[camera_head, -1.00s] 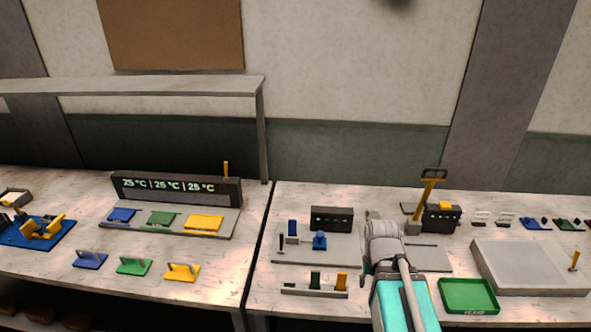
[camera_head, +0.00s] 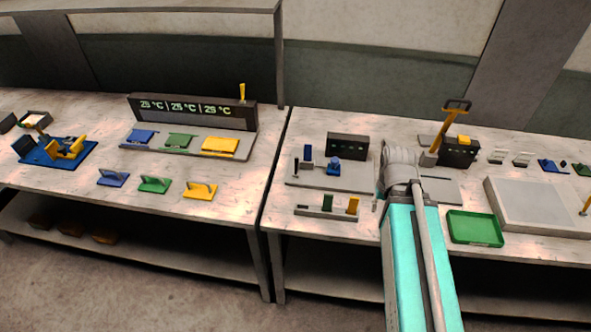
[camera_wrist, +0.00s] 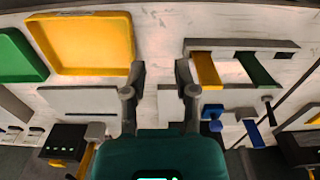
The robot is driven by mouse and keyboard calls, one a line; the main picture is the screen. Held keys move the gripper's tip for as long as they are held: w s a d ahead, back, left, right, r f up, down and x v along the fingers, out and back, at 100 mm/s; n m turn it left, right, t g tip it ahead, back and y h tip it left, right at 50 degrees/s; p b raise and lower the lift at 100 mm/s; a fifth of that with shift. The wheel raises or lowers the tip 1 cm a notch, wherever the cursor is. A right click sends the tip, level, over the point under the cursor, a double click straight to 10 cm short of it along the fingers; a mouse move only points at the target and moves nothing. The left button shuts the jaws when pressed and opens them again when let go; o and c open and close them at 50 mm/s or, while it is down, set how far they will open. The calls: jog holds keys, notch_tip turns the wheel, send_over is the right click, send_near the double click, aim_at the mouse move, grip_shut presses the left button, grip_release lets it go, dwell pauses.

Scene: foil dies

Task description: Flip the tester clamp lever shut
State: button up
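The tester appears to be the dark box (camera_head: 458,152) with a yellow block on top, at the back of the right bench. Its lever (camera_head: 448,120) is yellow with a dark loop handle and stands up, leaning a little right. A grey block sits at its foot. In the wrist view the dark box (camera_wrist: 66,141) is at the lower left, with part of the yellow lever (camera_wrist: 86,160) beside it, cut by the frame and my gripper's body. My gripper (camera_wrist: 160,74) is open and empty above the bench, off to one side of the lever. My arm hides its fingers in the head view.
A green tray (camera_head: 475,228) and a grey platform (camera_head: 540,205) lie right of my arm. A yellow tray (camera_wrist: 90,43) shows in the wrist view. A rack (camera_head: 326,212) with green and yellow pieces and a blue fixture (camera_head: 333,166) stand left.

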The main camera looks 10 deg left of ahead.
jog(key=shift+w, duration=0.2)
jog(key=shift+c, duration=1)
jog(key=shift+w+a, duration=0.25)
jog(key=shift+w, duration=0.05)
grip_shut()
jog(key=w+a+r+n+y+p, duration=0.2)
jog(key=w+a+n, duration=0.4)
jog(key=w+a, duration=1.7)
jog(key=shift+w+a+r+g+p, duration=0.3)
jog(key=shift+a+r+p, duration=0.3)
jog(key=shift+a, duration=0.55)
jog(key=shift+s, duration=0.1)
